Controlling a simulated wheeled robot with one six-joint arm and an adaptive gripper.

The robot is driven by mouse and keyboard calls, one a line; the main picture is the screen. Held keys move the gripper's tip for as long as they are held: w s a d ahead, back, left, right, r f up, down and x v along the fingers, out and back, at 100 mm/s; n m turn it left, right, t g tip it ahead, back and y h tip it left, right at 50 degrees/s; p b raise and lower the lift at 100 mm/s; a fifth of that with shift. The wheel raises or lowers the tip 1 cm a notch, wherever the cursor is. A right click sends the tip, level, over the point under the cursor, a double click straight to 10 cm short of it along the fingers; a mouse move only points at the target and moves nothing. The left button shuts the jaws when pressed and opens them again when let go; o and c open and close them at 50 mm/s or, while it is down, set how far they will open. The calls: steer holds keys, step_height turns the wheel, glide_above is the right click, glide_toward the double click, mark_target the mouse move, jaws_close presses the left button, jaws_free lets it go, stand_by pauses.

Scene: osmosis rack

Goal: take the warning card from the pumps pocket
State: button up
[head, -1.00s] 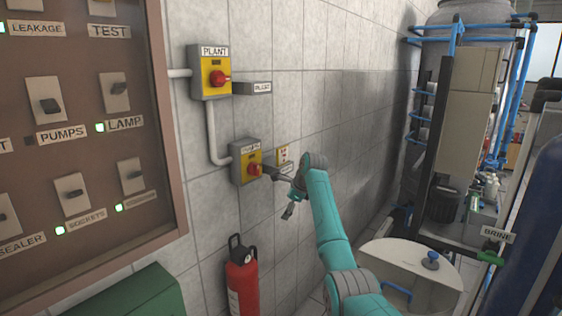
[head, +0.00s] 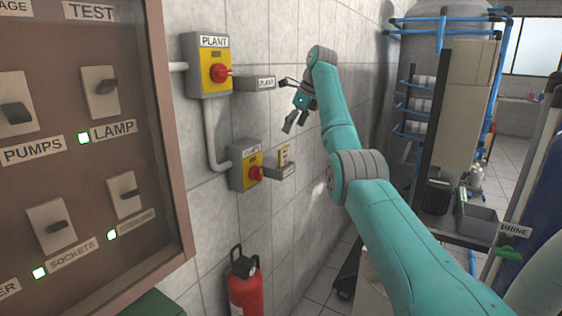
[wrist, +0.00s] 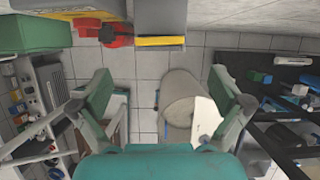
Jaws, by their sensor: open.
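The warning card (head: 284,156), yellow and white, stands upright in the grey pumps pocket (head: 281,172) on the tiled wall, right of the lower switch. My gripper (head: 296,121) is open and empty, fingers pointing down, above the card and apart from it. In the wrist view, my gripper (wrist: 162,92) has its two green fingertips wide apart with nothing between them. The card shows there as a thin yellow strip (wrist: 160,41) along the edge of the grey pocket (wrist: 160,15), toward the top of the picture. The lower part of the card is hidden inside the pocket.
The pumps switch (head: 246,166) with its red knob is just left of the pocket. The plant switch (head: 208,66) and the plant pocket (head: 256,83) are above, near my gripper. A fire extinguisher (head: 244,284) stands below. A switch panel (head: 170,232) borders the left.

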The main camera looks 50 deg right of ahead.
mark_target(284, 147)
steer(key=x, duration=0.8)
steer(key=shift+w+a+f, duration=0.1)
steer(key=shift+w+f, duration=0.2)
steer(key=shift+w, duration=0.05)
steer(key=shift+c, duration=0.3)
steer(key=c, duration=1.1)
